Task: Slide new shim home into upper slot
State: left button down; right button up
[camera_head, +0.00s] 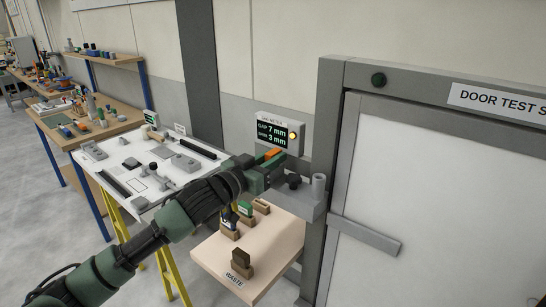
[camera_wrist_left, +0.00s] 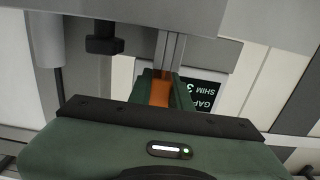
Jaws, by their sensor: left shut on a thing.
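My left gripper (camera_head: 266,170) is shut on the orange shim (camera_head: 271,153), beside the grey bracket (camera_head: 310,205) on the door frame. In the left wrist view the orange shim (camera_wrist_left: 160,92) sits between my green fingers (camera_wrist_left: 168,92). Narrow grey strips (camera_wrist_left: 170,52) run from its far end towards the bracket. I cannot tell whether these are slot walls or part of the shim. The upper slot itself is not clear in the head view, and my gripper hides part of the bracket. My right gripper is not in view.
A gauge display (camera_head: 280,131) behind reads gap 7 mm, shim 3 mm. A dark knob (camera_head: 293,181) and a grey post (camera_head: 318,187) stand on the bracket. Below is a pale table (camera_head: 270,262) marked WASTE with several small blocks. A white worktable (camera_head: 130,170) with parts stands left.

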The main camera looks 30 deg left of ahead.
pick_arm(q)
jog(key=shift+f, duration=0.15)
jog(key=c, duration=1.2)
grip_release()
jog(key=shift+s+a, duration=0.1)
jog(key=shift+s, duration=1.2)
jog(key=s+p, duration=0.1)
jog(key=s, duration=0.4)
jog(key=shift+s+a, duration=0.2)
